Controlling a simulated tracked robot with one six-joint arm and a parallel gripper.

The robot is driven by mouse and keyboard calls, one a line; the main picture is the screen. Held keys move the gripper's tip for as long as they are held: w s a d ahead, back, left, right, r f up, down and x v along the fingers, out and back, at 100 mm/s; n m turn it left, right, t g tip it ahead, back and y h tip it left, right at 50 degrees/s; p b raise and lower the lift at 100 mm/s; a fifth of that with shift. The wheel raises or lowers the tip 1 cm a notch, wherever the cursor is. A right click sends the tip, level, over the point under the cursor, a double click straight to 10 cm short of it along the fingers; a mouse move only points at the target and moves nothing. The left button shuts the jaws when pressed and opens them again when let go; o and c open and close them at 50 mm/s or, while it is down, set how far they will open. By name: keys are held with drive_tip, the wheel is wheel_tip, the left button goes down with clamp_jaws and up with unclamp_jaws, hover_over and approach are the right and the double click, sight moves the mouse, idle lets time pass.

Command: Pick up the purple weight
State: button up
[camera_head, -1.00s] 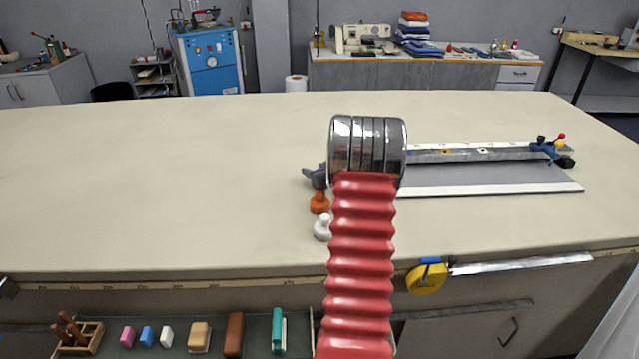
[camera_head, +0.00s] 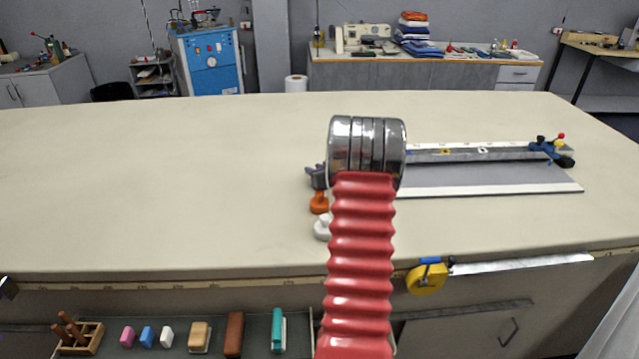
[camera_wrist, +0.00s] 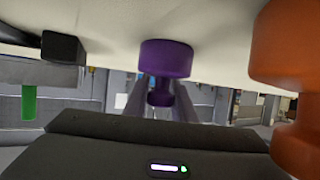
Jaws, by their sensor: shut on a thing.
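The purple weight (camera_wrist: 166,58) shows in the middle of the wrist view, which looks upside down, with its wide body at the table surface and its narrow knob toward me. My gripper (camera_wrist: 160,95) has its two grey fingers on either side of the knob and is shut on it. No gap between the weight and the table can be made out. In the head view my red arm and its metal end hide most of the gripper and the purple weight.
An orange weight (camera_head: 319,203) stands close by and looms large at right in the wrist view (camera_wrist: 292,70). A white weight (camera_head: 322,229) stands nearer the front edge. A grey cutting board with a rail (camera_head: 480,178) lies at right. The table's left half is clear.

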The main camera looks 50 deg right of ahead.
clamp_jaws()
wheel_tip(320, 180, up, 10)
drive_tip(key=shift+r, duration=0.15)
idle(0.9)
idle(0.4)
